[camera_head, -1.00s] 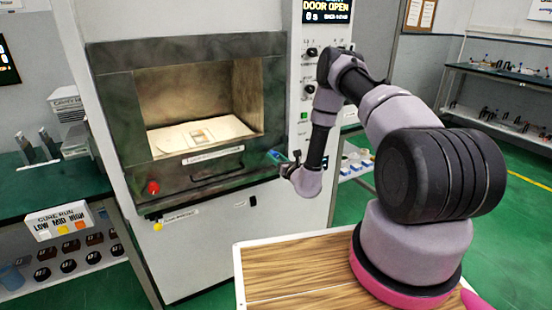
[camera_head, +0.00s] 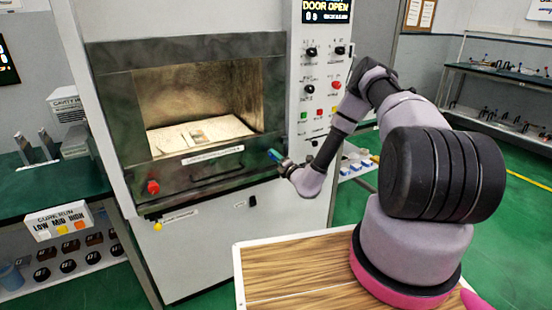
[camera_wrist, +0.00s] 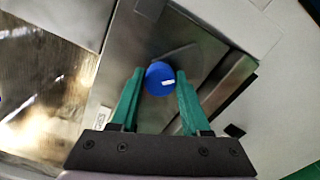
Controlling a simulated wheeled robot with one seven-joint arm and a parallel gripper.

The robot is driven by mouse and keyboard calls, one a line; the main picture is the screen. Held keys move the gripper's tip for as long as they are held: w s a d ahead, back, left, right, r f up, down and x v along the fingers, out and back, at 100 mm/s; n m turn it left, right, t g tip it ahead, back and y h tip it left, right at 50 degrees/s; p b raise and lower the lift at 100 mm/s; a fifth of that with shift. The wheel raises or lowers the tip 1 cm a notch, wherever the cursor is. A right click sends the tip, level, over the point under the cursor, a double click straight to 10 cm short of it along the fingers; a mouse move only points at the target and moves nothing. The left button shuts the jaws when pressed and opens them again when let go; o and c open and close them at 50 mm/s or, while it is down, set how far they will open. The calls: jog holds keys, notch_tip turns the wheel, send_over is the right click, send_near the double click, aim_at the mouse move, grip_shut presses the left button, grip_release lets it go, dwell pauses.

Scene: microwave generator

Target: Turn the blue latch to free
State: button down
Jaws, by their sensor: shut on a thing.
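The blue latch (camera_wrist: 158,82) is a round blue knob with a short white mark pointing to the right in the wrist view. It sits on the grey metal front of the microwave generator, at the right side below the open chamber. My gripper (camera_wrist: 160,76) has its green fingers on both sides of the latch and is shut on it. In the head view my gripper (camera_head: 275,156) is at the right end of the front panel. There the fingers hide most of the latch.
The chamber (camera_head: 200,95) is open, with a pale plate (camera_head: 170,142) inside. A red knob (camera_head: 153,187) is at the panel's left end and a handle (camera_head: 217,172) in its middle. Control knobs and buttons (camera_head: 310,90) are on the column above my arm.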

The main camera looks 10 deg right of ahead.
jog(key=shift+f+m, duration=0.15)
jog(key=shift+m, duration=1.15)
jog(key=shift+s, duration=0.1)
jog(key=shift+c, duration=1.8)
grip_release()
jog(key=v, duration=1)
jog(key=shift+s, duration=0.35)
jog(key=shift+d, duration=0.1)
